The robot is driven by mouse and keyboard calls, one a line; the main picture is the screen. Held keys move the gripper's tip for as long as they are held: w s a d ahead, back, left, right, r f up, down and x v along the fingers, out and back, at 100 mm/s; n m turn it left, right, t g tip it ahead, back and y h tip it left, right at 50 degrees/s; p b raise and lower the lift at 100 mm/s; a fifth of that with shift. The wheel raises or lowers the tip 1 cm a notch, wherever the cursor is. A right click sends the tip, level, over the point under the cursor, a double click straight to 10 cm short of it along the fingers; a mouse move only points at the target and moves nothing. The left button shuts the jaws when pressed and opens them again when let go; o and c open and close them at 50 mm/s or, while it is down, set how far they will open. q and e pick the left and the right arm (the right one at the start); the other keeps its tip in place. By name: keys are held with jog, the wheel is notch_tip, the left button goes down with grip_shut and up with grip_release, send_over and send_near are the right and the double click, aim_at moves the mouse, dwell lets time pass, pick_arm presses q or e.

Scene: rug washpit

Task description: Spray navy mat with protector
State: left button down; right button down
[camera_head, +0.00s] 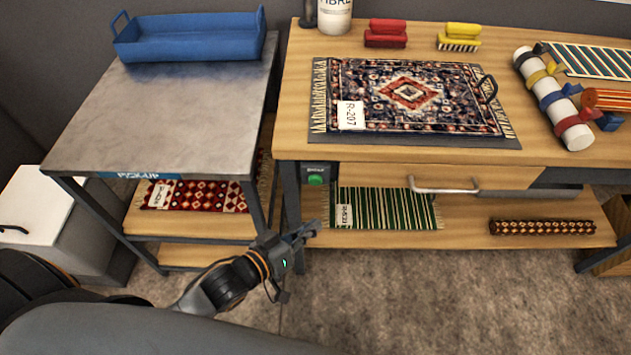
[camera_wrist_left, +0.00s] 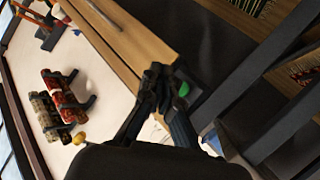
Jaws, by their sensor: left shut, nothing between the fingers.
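A patterned navy and red rug (camera_head: 400,95) tagged R-207 lies flat on the wooden bench, on a dark board with a black handle. A white container (camera_head: 335,17) lettered "FIBRE" stands at the bench's back edge, its top cut off by the frame. My left gripper (camera_head: 312,229) is shut and empty, low in front of the bench's left end. A green button (camera_head: 315,180) on a dark box is just above it. In the left wrist view the closed fingers (camera_wrist_left: 154,80) appear beside that green button (camera_wrist_left: 184,89). My right gripper is out of view.
A grey-topped table (camera_head: 170,110) with a blue tray (camera_head: 190,45) stands left. Red (camera_head: 385,34) and yellow (camera_head: 459,37) brushes lie at the back. A strapped white roll (camera_head: 552,97) is at right. A drawer handle (camera_head: 443,187) protrudes above a shelf with a striped green rug (camera_head: 388,209).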

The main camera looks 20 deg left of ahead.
aim_at(320, 183)
pick_arm(q)
jog(key=w+a+b, duration=0.1)
jog(key=w+a, duration=0.1)
jog(key=w, duration=0.6)
jog(key=shift+a+b, duration=0.2)
jog(key=shift+b, duration=0.1)
jog(key=shift+w, duration=0.1)
dwell(1.0)
jog(key=shift+w+a, duration=0.1)
jog(key=shift+w, duration=0.2)
jog(key=shift+w+a+p, duration=0.2)
jog(key=shift+w+p, duration=0.15)
jog(key=shift+w, duration=0.2)
dwell(1.9)
jog(key=shift+s, duration=0.1)
dwell(0.4)
jog(key=shift+s+d+p, duration=0.3)
jog(key=shift+s+p, duration=0.3)
jog(key=shift+s, duration=0.3)
